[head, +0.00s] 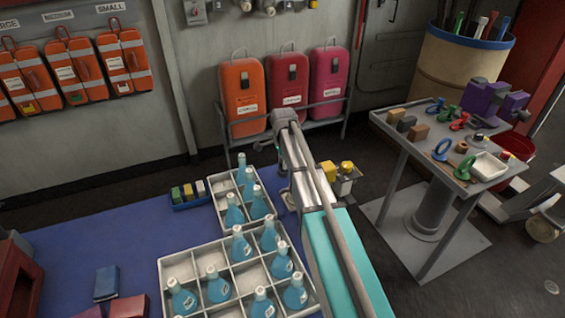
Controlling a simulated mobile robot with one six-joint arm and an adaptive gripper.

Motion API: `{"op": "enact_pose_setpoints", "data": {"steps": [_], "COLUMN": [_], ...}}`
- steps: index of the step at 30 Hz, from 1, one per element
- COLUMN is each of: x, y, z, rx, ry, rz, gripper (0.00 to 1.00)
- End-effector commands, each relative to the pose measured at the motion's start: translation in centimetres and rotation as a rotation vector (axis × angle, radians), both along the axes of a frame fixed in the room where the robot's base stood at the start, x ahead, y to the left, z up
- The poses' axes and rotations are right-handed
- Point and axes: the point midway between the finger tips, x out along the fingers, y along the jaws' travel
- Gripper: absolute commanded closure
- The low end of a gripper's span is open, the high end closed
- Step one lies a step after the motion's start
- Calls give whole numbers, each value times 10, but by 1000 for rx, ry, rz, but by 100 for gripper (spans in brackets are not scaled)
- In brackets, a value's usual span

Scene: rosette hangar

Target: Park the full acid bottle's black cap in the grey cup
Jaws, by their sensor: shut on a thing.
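My arm (310,190) reaches up from the bottom of the head view, and its far end is near the orange case. My gripper is hidden behind the arm, so its jaws and anything in them do not show. Blue bottles with pale caps (235,211) stand upright in white divided crates (177,267) to the left of the arm. I cannot make out a black cap or the grey cup, or tell which bottle is the full acid one.
Yellow-topped items (347,168) stand just right of the arm. A grey table (430,165) with tools and a white tray (489,167) stands at right. The blue surface (75,250) is mostly clear at left.

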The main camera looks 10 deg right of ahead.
Motion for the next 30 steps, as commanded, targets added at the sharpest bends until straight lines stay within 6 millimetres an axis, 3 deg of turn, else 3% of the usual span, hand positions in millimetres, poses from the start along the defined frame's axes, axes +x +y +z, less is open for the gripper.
{"op": "enact_pose_setpoints", "data": {"steps": [30], "x": [0], "y": [-1], "z": [-9], "rx": [0], "ry": [0], "rz": [-1], "gripper": [80]}}
